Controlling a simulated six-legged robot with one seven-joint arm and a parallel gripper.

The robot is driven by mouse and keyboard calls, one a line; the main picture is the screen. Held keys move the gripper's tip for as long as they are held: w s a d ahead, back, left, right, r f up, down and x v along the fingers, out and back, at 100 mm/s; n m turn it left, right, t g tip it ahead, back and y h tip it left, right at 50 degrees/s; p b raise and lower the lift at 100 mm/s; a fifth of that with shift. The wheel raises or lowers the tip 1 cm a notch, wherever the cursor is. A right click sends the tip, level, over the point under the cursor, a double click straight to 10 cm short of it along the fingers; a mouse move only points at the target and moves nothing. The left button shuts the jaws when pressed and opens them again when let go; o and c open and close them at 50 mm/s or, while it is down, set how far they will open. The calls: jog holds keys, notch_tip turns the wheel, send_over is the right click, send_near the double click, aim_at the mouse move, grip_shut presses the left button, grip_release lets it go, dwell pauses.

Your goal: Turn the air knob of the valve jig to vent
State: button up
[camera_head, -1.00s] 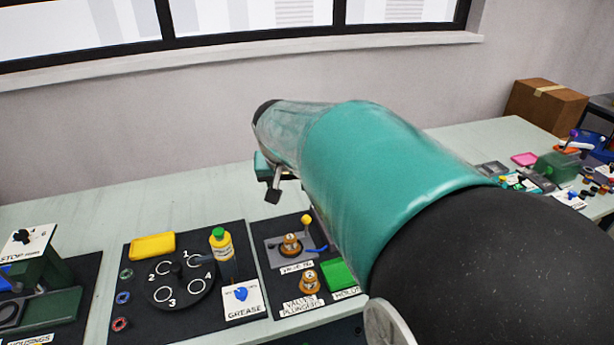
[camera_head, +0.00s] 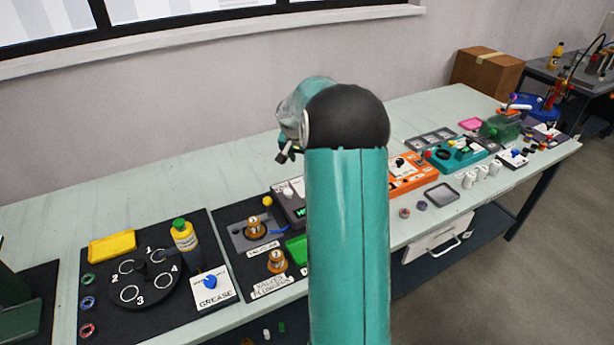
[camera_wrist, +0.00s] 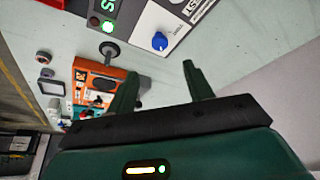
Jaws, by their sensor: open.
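The grey valve jig (camera_head: 240,240) sits on a dark mat left of my arm in the head view. It holds a brass-coloured valve (camera_head: 256,227). A yellow ball (camera_head: 267,201) stands at its back, and a blue part (camera_head: 280,231) shows at its right side. In the wrist view my gripper (camera_wrist: 159,69) is open and empty. A blue knob (camera_wrist: 160,41) on a white panel shows beyond the fingers; the jig is not clearly seen there.
A dark box with a green display (camera_head: 300,212) stands just right of the jig, partly behind my arm. An orange device (camera_head: 412,175) is farther right. The bench's back strip is clear.

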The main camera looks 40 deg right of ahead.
jog(key=x, duration=1.1)
jog(key=shift+d+f, duration=0.15)
jog(key=shift+f, duration=0.25)
jog(key=shift+c, duration=0.4)
jog(key=c, duration=0.9)
jog(key=shift+o, duration=0.2)
